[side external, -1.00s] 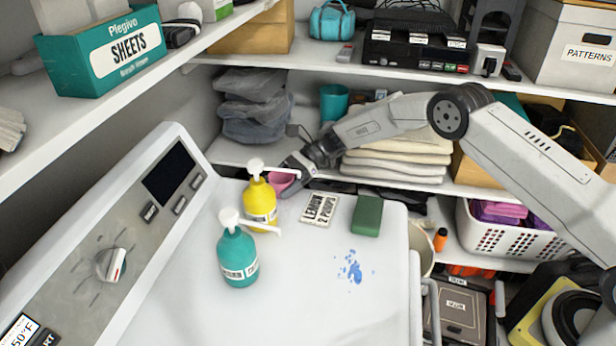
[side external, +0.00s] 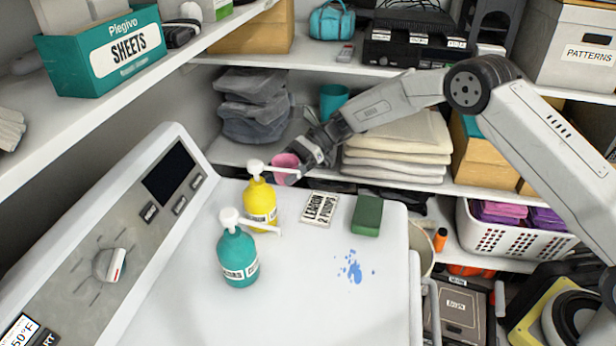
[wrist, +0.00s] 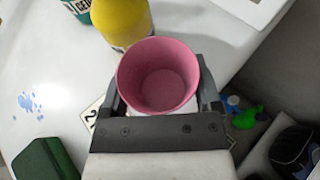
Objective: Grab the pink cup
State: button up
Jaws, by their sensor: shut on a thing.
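The pink cup (side external: 286,168) is upright and held by my gripper (side external: 300,166), just behind the yellow pump bottle (side external: 261,203). In the wrist view the pink cup (wrist: 158,76) sits between my gripper's two fingers (wrist: 163,100), its empty inside facing the camera. The fingers are shut on its sides. In the side view the yellow bottle's white nozzle crosses in front of the cup and hides part of it. The cup appears raised above the white machine top (side external: 310,270).
A teal pump bottle (side external: 238,256), a label card (side external: 320,208) and a green block (side external: 367,215) are on the machine top. Folded towels (side external: 398,150) and a teal cup (side external: 333,100) are on the shelf behind. The yellow bottle is very close to the held cup.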

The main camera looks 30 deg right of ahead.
jog(key=s+d+r, duration=0.3)
jog(key=s+r, duration=0.5)
jog(key=s, duration=0.4)
